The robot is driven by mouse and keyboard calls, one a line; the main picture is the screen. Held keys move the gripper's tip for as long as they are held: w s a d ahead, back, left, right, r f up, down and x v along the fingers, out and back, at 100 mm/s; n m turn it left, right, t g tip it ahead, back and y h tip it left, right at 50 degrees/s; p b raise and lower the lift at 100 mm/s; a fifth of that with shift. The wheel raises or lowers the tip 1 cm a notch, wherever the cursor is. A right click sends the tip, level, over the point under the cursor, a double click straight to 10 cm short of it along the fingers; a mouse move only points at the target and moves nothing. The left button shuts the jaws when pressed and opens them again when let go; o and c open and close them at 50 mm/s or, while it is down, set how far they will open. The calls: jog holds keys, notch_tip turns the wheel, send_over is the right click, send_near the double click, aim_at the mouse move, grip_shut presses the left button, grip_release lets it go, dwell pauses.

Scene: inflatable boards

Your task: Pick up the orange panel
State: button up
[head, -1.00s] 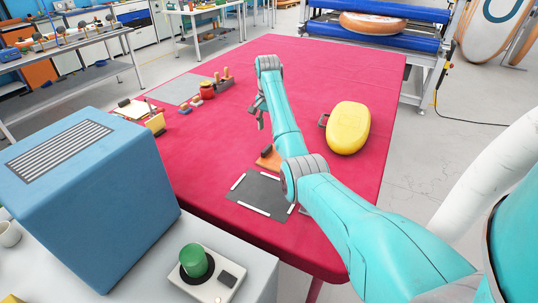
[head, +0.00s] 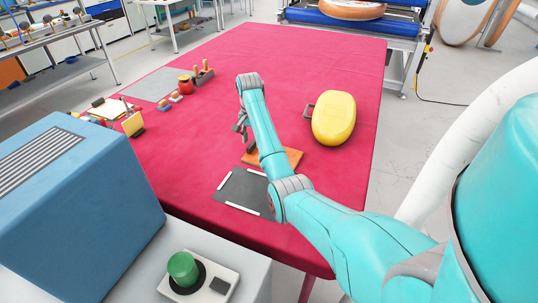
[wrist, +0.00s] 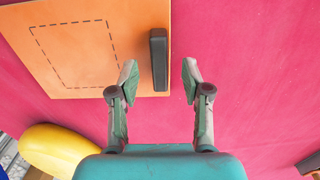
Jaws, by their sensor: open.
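The orange panel (head: 284,159) lies on the red table, partly hidden behind my arm in the head view. In the wrist view the panel (wrist: 130,30) fills the upper left, with a dashed rectangle printed on it. A dark handle (wrist: 158,60) stands along its right edge; it also shows in the head view (head: 252,152). My gripper (head: 241,128) is above the table near the panel. In the wrist view my gripper (wrist: 160,72) is open, fingertips on either side of the handle in the picture. I cannot tell the height gap.
A yellow case (head: 333,118) lies right of the arm. A dark mat with white strips (head: 243,190) lies at the near edge. Small tools and a red pot (head: 186,82) sit at the left.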

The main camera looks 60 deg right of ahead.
notch_tip(320, 180, down, 2)
jog(key=shift+f, duration=0.2)
grip_shut()
